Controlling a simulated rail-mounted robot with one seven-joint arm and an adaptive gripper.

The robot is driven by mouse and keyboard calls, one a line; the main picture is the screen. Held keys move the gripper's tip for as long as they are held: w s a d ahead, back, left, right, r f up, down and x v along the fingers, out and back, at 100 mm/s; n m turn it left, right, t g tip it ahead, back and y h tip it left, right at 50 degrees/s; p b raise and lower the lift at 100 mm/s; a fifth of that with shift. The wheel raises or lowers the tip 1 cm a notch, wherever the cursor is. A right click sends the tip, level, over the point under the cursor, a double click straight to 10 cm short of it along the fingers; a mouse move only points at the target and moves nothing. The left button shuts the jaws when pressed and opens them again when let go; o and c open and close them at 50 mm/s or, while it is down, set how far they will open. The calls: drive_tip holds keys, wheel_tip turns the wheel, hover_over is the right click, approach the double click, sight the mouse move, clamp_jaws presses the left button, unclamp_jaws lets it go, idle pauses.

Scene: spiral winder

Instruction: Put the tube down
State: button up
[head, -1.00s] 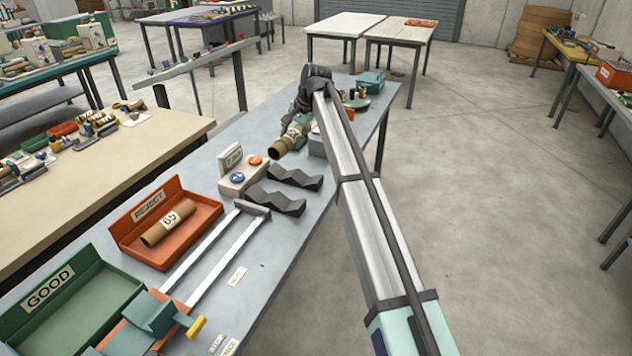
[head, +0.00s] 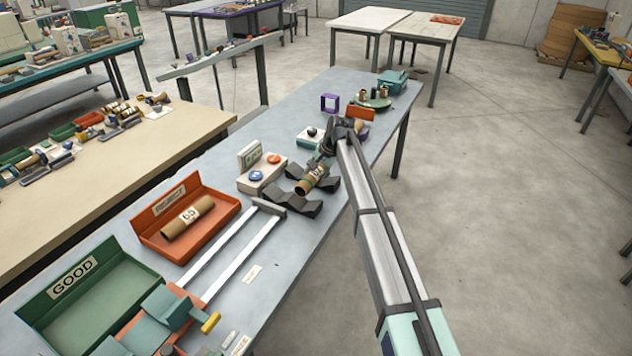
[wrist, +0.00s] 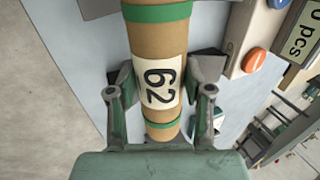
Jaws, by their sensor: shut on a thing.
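A brown cardboard tube (head: 312,180) with green bands is in my gripper (head: 328,152). The wrist view shows the tube (wrist: 158,45) between the two fingers, with its "62" label facing the camera. My gripper (wrist: 163,98) is shut on it. In the head view the tube is at the pair of black V-notched blocks (head: 288,202), overlapping the farther block. I cannot tell whether it touches them or hangs just above. My gripper and the tube hide part of the blocks.
A box with buttons (head: 262,178) stands just left of the blocks. An orange REJECT tray (head: 160,238) holds another tube (head: 188,217), labelled 65. A green GOOD tray (head: 118,290) looks empty. Rails (head: 232,250) run along the bench. A purple frame (head: 330,103) stands farther back.

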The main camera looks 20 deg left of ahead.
drive_tip(key=shift+f+p, duration=0.5)
drive_tip(key=shift+f, duration=1.9)
drive_tip(key=shift+f, duration=0.4)
drive_tip(key=o, duration=1.2)
drive_tip(key=shift+c, duration=0.2)
drive_tip(key=shift+r, duration=0.1)
drive_tip(key=shift+r, duration=0.5)
drive_tip(key=b+v, duration=0.3)
drive_tip(key=v, duration=0.8)
drive_tip(key=shift+d+r, duration=0.15)
drive_tip(key=shift+r, duration=0.2)
